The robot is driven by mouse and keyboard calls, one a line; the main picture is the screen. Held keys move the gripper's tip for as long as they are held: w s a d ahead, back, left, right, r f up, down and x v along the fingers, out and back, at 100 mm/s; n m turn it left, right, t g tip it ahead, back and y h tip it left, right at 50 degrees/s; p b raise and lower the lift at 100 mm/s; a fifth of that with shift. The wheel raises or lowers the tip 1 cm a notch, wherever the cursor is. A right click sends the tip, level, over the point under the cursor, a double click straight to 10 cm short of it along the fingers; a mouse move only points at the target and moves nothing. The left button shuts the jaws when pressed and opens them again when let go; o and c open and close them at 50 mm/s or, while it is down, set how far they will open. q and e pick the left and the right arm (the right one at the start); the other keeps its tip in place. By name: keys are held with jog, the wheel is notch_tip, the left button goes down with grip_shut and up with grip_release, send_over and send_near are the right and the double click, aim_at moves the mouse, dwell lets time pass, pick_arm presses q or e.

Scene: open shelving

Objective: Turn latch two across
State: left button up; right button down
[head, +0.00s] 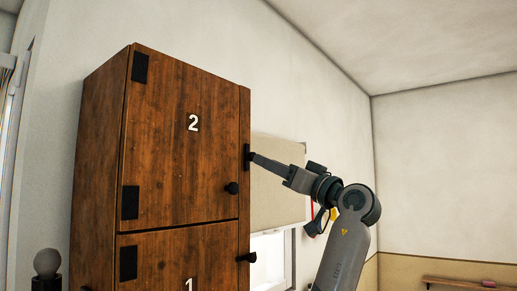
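A wooden cabinet (98,160) stands left of centre, with door two (180,165) above door one (165,262). Both doors look shut. A small upright black piece (247,153), which looks like latch two, is on the strip right of door two. Contact and finger gap cannot be made out. My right gripper is not in view.
A black fitting (247,257) lies sideways at door one's right edge. Black hinges (130,202) are on the left edges. A pale panel (275,190) and a red item (313,212) are behind my arm. A low wooden shelf (470,284) is far right.

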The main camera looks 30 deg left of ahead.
aim_at(250, 157)
pick_arm(q)
jog(key=p+x, duration=0.2)
jog(key=x, duration=0.3)
grip_shut()
dwell(0.3)
